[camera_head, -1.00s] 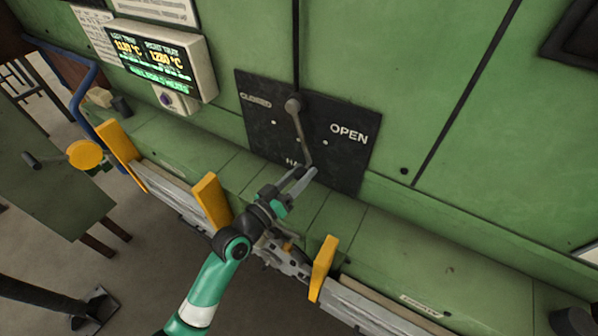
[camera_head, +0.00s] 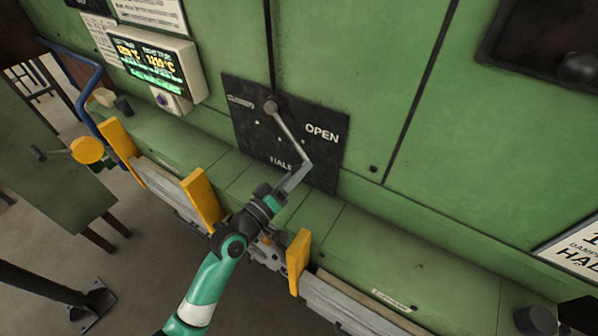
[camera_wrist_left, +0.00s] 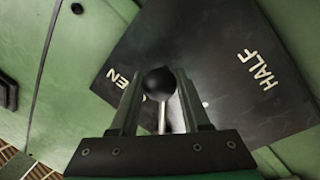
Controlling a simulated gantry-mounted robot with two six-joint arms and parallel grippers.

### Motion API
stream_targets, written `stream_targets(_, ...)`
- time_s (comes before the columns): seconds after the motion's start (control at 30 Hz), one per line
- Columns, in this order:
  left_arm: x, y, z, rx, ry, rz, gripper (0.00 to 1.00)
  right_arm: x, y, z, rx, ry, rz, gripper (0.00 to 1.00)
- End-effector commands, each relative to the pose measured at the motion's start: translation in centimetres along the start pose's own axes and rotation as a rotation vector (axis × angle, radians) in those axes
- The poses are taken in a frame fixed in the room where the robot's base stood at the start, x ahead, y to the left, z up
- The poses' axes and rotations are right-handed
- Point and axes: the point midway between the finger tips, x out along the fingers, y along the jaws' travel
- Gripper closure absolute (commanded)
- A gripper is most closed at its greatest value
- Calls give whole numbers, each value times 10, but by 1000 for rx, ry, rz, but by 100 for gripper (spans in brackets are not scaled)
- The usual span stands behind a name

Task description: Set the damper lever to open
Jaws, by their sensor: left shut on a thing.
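The damper lever (camera_head: 291,131) is a grey rod on a round pivot, mounted on a black plate (camera_head: 247,128) marked CLOSED, HALF and OPEN. Its lower end points down and right, between the HALF and OPEN labels. My left gripper (camera_head: 298,175) is shut on the lever's end. In the left wrist view the black ball knob (camera_wrist_left: 159,83) sits between the two fingers of my left gripper (camera_wrist_left: 158,90), with the HALF label to the right and part of OPEN to the left. My right gripper is not in view.
A green ledge (camera_head: 335,235) runs below the plate, with yellow brackets (camera_head: 202,197) along its front. A temperature display (camera_head: 150,65) hangs at upper left. A white sign (camera_head: 575,245) is at the right edge.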

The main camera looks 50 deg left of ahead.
Motion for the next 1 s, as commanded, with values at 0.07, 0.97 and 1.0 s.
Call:
stream_targets(0.07,0,4,-1,-4,2,8,100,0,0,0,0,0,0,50)
stream_targets(0.97,-62,-1,2,0,2,3,24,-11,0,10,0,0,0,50)
stream_targets(1.0,-72,-2,2,0,3,2,24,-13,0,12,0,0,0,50)
